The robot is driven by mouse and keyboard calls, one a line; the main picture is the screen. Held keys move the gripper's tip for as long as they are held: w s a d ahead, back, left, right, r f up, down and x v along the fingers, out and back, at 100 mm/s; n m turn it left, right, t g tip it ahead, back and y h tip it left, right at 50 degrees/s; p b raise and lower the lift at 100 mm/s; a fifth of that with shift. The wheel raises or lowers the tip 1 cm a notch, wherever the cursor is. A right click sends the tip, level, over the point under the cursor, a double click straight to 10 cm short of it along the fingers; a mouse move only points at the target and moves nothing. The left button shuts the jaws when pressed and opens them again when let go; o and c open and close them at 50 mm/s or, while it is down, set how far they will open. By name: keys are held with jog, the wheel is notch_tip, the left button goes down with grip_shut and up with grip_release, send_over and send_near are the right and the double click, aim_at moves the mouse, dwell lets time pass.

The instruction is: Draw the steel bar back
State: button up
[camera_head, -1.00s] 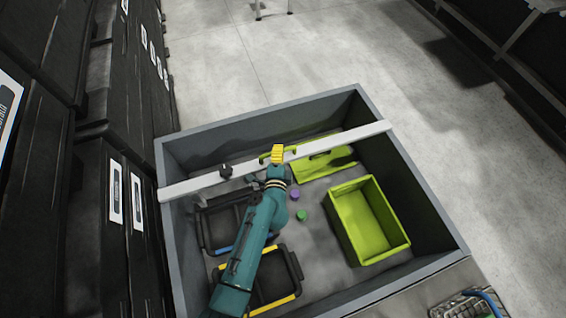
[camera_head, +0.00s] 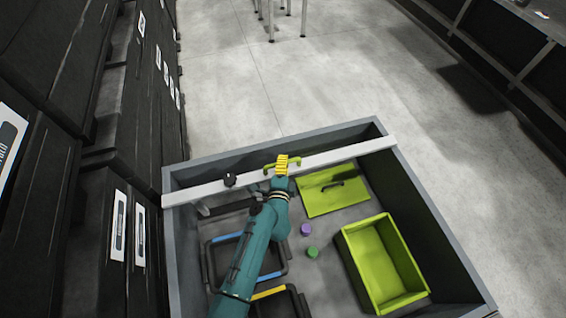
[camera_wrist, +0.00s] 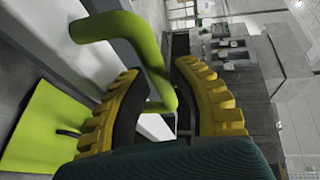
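The pale steel bar (camera_head: 333,157) lies across the grey bin, its ends resting on the left and right rims, near the far wall. A green handle (camera_head: 270,167) and a black knob (camera_head: 230,180) sit on it. My gripper (camera_head: 282,163) is at the handle, its yellow fingers on either side. The exact contact of the right finger is partly hidden.
Inside the grey bin (camera_head: 440,225) are a green tub (camera_head: 348,262), a flat green lid (camera_head: 325,203), a purple piece (camera_head: 306,229), a small green piece (camera_head: 312,252) and black frames (camera_head: 210,262). Black cabinets (camera_head: 90,190) stand close on the left.

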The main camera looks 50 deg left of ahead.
jog(key=shift+s+d, duration=0.1)
jog(key=v, duration=1.1)
jog(key=shift+s+d, duration=0.25)
jog(key=shift+s, duration=0.05)
